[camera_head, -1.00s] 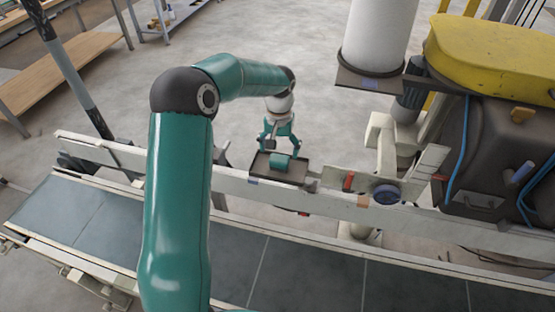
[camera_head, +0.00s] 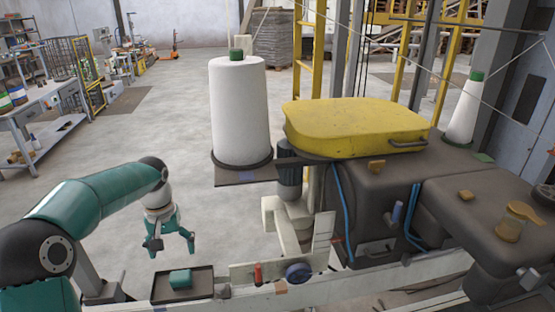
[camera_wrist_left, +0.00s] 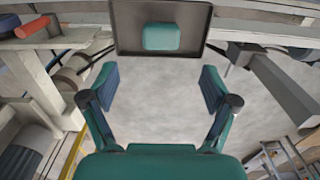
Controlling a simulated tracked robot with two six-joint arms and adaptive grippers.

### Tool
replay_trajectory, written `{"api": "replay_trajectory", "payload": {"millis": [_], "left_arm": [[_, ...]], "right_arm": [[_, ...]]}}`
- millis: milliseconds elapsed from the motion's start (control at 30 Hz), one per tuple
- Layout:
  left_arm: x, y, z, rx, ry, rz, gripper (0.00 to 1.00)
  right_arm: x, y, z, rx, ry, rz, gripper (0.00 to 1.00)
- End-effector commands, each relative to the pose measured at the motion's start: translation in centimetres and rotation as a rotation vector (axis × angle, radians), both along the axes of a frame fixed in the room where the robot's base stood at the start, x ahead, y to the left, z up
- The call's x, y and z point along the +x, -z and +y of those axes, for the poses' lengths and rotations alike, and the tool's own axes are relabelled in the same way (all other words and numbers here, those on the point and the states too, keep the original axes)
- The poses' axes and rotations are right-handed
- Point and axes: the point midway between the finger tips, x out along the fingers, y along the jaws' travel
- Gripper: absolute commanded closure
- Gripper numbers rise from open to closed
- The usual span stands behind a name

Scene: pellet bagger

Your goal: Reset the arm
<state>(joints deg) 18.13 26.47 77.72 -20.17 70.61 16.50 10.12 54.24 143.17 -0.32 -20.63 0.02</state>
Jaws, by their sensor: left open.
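My left gripper (camera_head: 172,240) is open and empty, fingers pointing down, in the head view. It hangs above and behind a small dark tray (camera_head: 200,284) fixed by the conveyor rail. A teal block (camera_head: 181,278) lies in the tray. In the left wrist view the open gripper (camera_wrist_left: 155,85) has bare floor between its fingers. There the tray (camera_wrist_left: 122,40) and the teal block (camera_wrist_left: 162,37) lie beyond the fingertips, apart from them. My right gripper shows in neither view.
A white roll (camera_head: 239,110) stands on a dark plate right of my arm. A machine with a yellow cover (camera_head: 355,127) fills the right side. The rail carries a blue knob (camera_head: 298,272). A workbench (camera_head: 40,115) stands far left. The floor behind the gripper is clear.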

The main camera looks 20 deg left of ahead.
Motion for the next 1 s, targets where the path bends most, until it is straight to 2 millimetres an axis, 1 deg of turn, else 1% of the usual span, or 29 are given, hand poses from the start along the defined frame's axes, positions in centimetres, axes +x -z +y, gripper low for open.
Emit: {"api": "replay_trajectory", "payload": {"millis": [67,133,167,267,300,367,400,467,500,567,600,667,700,800,867,933,1000], "left_arm": [[0.3,0.7,-0.8,-0.006,0.017,0.013,0.14],[0.4,2.2,-1.9,-0.017,0.04,0.044,0.14],[0.2,3.1,-2.5,-0.025,0.053,0.067,0.14],[-1.5,6.9,-5.6,-0.07,0.108,0.168,0.14],[-2.3,8.7,-7.2,-0.094,0.133,0.208,0.14],[-3.8,11.8,-9.9,-0.134,0.173,0.255,0.14],[-4.8,14.0,-11.8,-0.163,0.203,0.278,0.14],[-6.7,17.1,-14.8,-0.209,0.243,0.304,0.14],[-8.1,19.0,-16.7,-0.241,0.265,0.313,0.14],[-10.5,21.6,-19.6,-0.287,0.297,0.323,0.14],[-12.3,23.2,-21.6,-0.317,0.313,0.323,0.14],[-15.3,25.4,-24.3,-0.362,0.332,0.317,0.14],[-17.3,26.5,-26.0,-0.385,0.337,0.303,0.14],[-21.2,28.2,-28.9,-0.419,0.337,0.249,0.14],[-22.6,28.7,-29.7,-0.422,0.33,0.202,0.14],[-23.3,29.0,-30.2,-0.411,0.319,0.137,0.14],[-22.9,29.1,-30.2,-0.391,0.31,0.064,0.14]], "right_arm": [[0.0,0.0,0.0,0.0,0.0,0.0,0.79],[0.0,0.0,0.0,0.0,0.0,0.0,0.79],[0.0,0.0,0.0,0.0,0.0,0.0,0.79],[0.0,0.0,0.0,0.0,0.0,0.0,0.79],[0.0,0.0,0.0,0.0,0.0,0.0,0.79],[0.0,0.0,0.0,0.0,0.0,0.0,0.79],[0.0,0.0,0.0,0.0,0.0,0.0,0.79],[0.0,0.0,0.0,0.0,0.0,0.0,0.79],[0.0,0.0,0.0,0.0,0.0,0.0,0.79],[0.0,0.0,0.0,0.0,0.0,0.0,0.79],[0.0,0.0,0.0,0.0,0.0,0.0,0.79],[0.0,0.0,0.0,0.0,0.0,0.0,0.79],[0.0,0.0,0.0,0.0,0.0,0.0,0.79],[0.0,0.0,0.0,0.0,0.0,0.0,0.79],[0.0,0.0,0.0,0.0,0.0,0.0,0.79],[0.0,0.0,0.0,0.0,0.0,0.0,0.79],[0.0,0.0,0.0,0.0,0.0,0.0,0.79]]}}
